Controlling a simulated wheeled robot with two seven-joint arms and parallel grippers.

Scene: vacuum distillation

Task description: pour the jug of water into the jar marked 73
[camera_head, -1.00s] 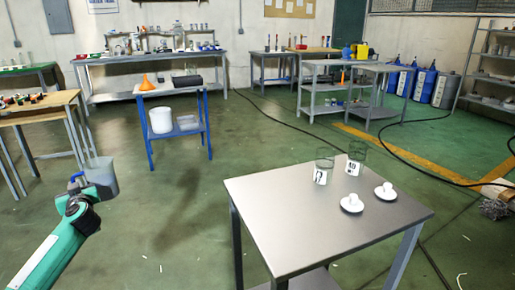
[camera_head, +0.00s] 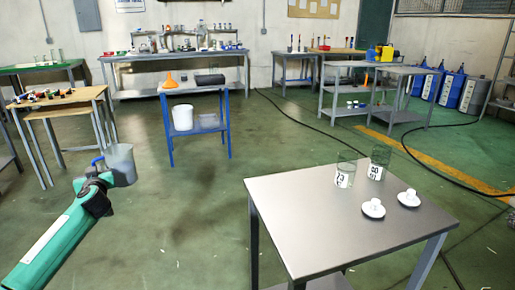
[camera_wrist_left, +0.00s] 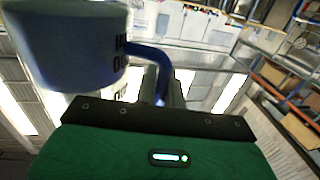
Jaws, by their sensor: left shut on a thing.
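My left gripper (camera_head: 98,179) is shut on the blue handle of the jug (camera_head: 121,165), a pale translucent vessel held upright in the air at the left, away from the table. The jug (camera_wrist_left: 65,45) and its blue handle (camera_wrist_left: 152,62) also show in the left wrist view, with dark lettering on its side. The water inside cannot be made out. The glass jar marked 73 (camera_head: 344,177) stands on the metal table (camera_head: 300,215) at the right, with a white label. A second glass jar (camera_head: 378,165), its label reading about 80, stands beside it. My right gripper is not in view.
Two white lids with knobs (camera_head: 373,208) (camera_head: 408,198) lie on the table in front of the jars. A blue stand (camera_head: 227,128) with an orange funnel (camera_head: 170,80) and white bucket (camera_head: 182,118) is behind. Open green floor lies between jug and table.

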